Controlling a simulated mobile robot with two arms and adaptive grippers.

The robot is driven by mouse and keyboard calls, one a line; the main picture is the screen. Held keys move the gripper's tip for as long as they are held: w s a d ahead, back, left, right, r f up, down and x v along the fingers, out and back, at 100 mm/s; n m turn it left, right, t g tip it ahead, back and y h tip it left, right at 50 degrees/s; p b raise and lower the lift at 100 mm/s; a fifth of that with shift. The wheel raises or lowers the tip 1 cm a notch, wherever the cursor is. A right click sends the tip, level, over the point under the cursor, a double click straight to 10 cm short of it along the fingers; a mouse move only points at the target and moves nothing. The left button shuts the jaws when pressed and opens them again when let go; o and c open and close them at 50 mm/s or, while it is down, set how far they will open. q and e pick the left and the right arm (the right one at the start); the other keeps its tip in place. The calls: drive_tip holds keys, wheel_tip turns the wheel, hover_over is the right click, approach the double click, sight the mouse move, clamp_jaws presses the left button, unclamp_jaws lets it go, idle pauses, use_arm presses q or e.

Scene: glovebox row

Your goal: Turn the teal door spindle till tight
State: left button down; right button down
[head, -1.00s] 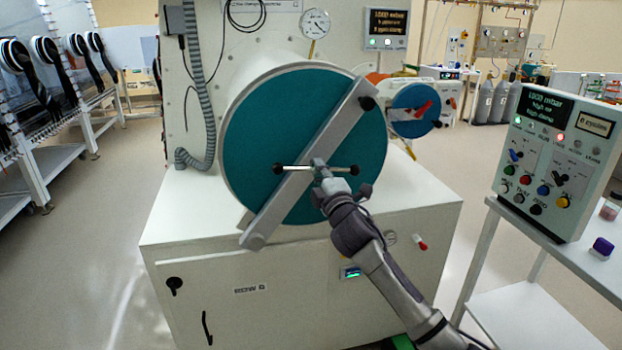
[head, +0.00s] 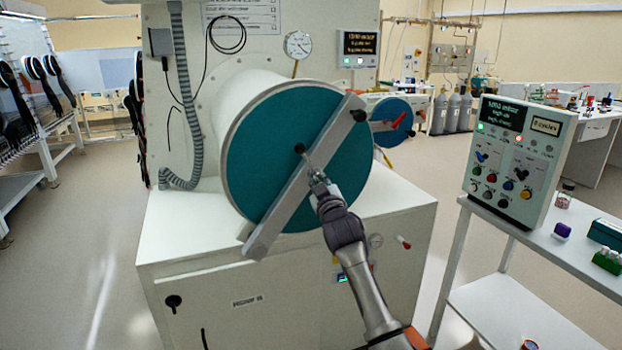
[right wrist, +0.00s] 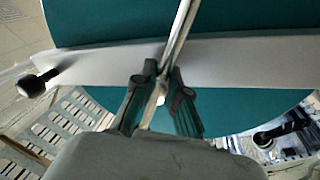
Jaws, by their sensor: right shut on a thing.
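The large teal door (head: 265,150) is round and closes the white cylinder's end. A grey diagonal bar (head: 283,205) crosses it. The spindle's thin metal handle (head: 308,159) is at the middle of the bar, slanting down to the right from a black end knob (head: 299,148). My right gripper (head: 318,177) is at the handle and hides its lower end. In the right wrist view, the right gripper (right wrist: 160,80) has its dark fingers on either side of the metal handle (right wrist: 182,28), shut on it. My left gripper is not in view.
A smaller teal door (head: 390,112) with a red handle is to the right. A white cabinet (head: 215,265) stands below the cylinder. A control box (head: 512,160) and a purple-topped item (head: 562,230) are on a side table at right. Floor is clear at left.

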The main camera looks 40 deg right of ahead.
drive_tip(key=m+p, duration=0.1)
drive_tip(key=m, duration=0.2)
drive_tip(key=shift+a+g+h, duration=0.1)
drive_tip(key=shift+g+h, duration=0.2)
drive_tip(key=shift+m+g+p, duration=0.4)
drive_tip(key=shift+m+p, duration=0.25)
drive_tip(key=shift+m, duration=0.55)
drive_tip(key=m+p, duration=0.2)
drive_tip(key=m, duration=0.1)
drive_tip(key=shift+w+a+m+g, duration=0.1)
drive_tip(key=shift+m+g, duration=0.3)
use_arm(q)
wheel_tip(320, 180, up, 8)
drive_tip(key=p, duration=0.3)
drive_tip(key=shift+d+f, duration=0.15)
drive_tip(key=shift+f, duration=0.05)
use_arm(e)
drive_tip(key=shift+m+g, duration=0.3)
drive_tip(key=shift+m, duration=1.4)
drive_tip(key=shift+f, duration=0.1)
drive_tip(key=c, duration=1.2)
unclamp_jaws()
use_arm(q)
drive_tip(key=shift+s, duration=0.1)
